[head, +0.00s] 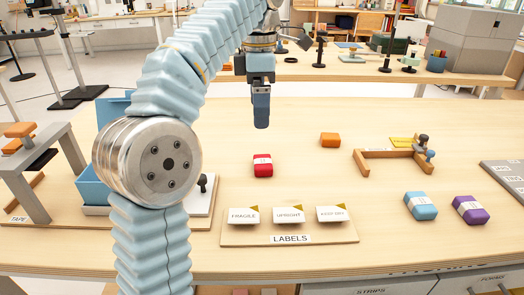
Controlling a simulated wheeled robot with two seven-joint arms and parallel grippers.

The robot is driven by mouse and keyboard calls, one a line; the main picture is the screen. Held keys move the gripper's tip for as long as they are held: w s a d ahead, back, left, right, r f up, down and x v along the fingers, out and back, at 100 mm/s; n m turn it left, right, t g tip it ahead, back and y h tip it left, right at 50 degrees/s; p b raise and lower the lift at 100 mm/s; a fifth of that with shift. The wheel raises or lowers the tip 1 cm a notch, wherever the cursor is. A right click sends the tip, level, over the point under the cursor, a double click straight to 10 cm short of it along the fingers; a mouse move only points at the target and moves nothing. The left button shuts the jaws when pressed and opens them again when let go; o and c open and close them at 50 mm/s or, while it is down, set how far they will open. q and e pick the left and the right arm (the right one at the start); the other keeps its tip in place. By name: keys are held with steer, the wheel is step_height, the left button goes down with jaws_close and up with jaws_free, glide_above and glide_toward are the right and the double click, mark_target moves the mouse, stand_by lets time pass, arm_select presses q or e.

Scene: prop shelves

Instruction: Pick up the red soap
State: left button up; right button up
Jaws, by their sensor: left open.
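The red soap (263,165) is a small red block with a white band. It lies on the light wooden table, behind the labels board. My left gripper (261,115) hangs pointing down above the table, over and a little behind the soap in the picture. It is apart from the soap and holds nothing that I can see. Its fingers overlap from this side, so the gap between them is hidden. My right gripper is not in the picture.
A labels board (290,239) stands in front of the soap. An orange block (330,140) and a wooden frame (393,168) are to the right. Blue soap (420,206) and purple soap (470,210) lie at front right. A blue bin (92,190) is at left.

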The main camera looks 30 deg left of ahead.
arm_select(q)
glide_above(258, 161)
step_height(258, 161, down, 8)
steer(key=shift+d+f, duration=0.15)
steer(key=shift+f, duration=0.05)
step_height(258, 161, down, 5)
steer(key=shift+f, duration=0.15)
steer(key=shift+c, duration=0.3)
steer(key=c, duration=1.1)
